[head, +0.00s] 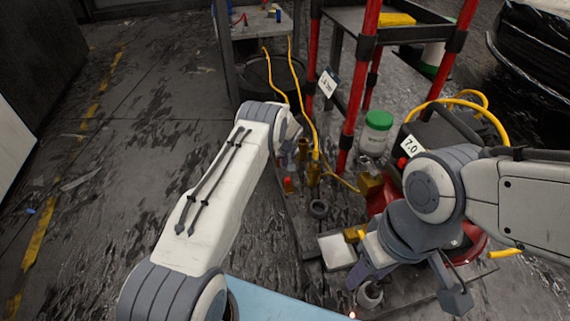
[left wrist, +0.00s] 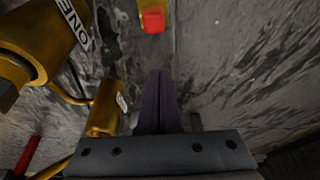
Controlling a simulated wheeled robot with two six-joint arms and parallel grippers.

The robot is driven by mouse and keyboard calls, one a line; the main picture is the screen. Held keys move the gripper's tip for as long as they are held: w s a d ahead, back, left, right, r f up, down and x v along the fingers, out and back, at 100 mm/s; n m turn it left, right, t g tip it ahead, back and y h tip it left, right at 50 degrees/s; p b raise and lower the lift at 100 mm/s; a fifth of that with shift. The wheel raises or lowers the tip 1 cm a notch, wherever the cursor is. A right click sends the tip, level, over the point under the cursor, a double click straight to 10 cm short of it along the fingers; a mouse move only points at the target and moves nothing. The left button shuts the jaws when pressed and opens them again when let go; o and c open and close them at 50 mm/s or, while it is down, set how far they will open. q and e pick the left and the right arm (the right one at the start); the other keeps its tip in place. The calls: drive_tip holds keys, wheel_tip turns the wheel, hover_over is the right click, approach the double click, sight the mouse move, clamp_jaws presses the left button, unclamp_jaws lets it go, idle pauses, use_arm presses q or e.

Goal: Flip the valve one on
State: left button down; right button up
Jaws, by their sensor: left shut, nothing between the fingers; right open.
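In the left wrist view a large brass cylinder with a white label reading "ONE" (left wrist: 38,32) fills the upper left. A smaller brass cylinder with a small white label (left wrist: 104,112) is left of my left gripper (left wrist: 158,76), whose dark fingers are shut and empty. A red-capped brass piece (left wrist: 153,18) is ahead of the fingertips, apart from them in the picture. In the head view brass fittings (head: 313,173) and a red cap (head: 288,184) stand beyond my left wrist, which hides the left fingers. My right gripper (head: 412,285) is open, above the equipment at lower right.
A green-lidded white jar (head: 376,133) stands near a red post (head: 352,95). A dark box labelled "7.0" (head: 425,138) and yellow hoses (head: 306,100) lie around the fittings. A red rounded tank is partly behind my right gripper. The floor (head: 110,170) at left is mostly clear.

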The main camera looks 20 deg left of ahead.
sight(287, 181)
use_arm(q)
drive_tip(key=b+x, duration=0.1)
drive_tip(key=x, duration=0.2)
drive_tip(key=shift+s, duration=0.1)
drive_tip(key=shift+s+d+r, duration=0.3)
drive_tip(key=shift+s+d, duration=0.05)
drive_tip(key=shift+s+d+b, duration=0.4)
drive_tip(key=shift+s, duration=0.25)
drive_tip(key=shift+s+d+b, duration=0.35)
drive_tip(key=shift+s+d, duration=0.1)
drive_tip(key=shift+s, duration=0.2)
use_arm(e)
wheel_tip(287, 181, down, 3)
drive_tip(key=shift+f, duration=0.2)
